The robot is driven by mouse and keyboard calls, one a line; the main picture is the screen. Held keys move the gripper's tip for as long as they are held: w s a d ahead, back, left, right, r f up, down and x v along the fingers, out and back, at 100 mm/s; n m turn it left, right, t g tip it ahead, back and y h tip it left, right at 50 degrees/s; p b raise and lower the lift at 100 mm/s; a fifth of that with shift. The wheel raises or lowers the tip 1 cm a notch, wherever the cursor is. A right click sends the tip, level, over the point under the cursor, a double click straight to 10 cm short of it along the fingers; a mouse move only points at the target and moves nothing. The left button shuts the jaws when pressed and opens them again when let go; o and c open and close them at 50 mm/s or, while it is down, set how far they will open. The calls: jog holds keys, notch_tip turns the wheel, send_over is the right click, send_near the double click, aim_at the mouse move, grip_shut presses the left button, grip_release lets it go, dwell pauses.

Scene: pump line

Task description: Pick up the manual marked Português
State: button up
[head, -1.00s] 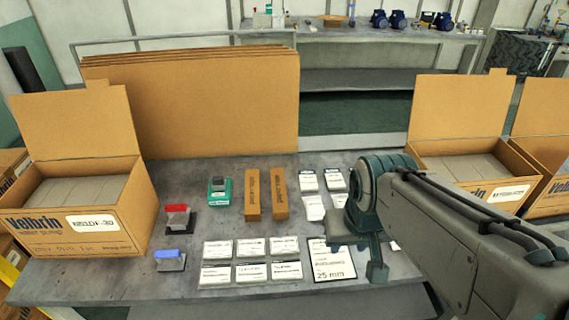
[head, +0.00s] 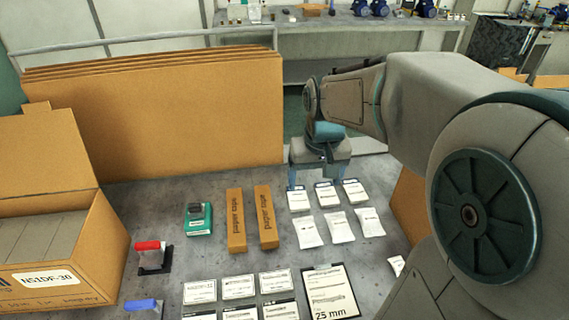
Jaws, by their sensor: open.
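No word Português is readable, so I cannot tell which item is that manual. White printed items with dark upper edges (head: 327,197) lie in a row at the right middle of the table. White packets (head: 339,226) lie in a row in front of them. Flat white labelled cards (head: 238,287) lie at the front, some cut off by the frame's lower edge. My gripper (head: 320,182) is open and empty, pointing down just behind or over the back row of white items; its height above them is unclear.
Two long brown boxes (head: 237,220) and a green-based item (head: 198,218) stand left of the packets. Red (head: 150,256) and blue-handled (head: 143,308) stamps and an open carton (head: 60,250) are further left. A clipboard-like sheet (head: 330,291) lies at front. Tall cardboard sheets (head: 160,110) stand behind.

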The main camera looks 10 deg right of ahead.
jog(key=g, duration=0.2)
send_over(298, 197)
notch_tip(298, 197, down, 7)
notch_tip(298, 197, down, 15)
jog(key=shift+r+p, duration=0.2)
jog(key=shift+p, duration=0.25)
jog(key=c, duration=1.1)
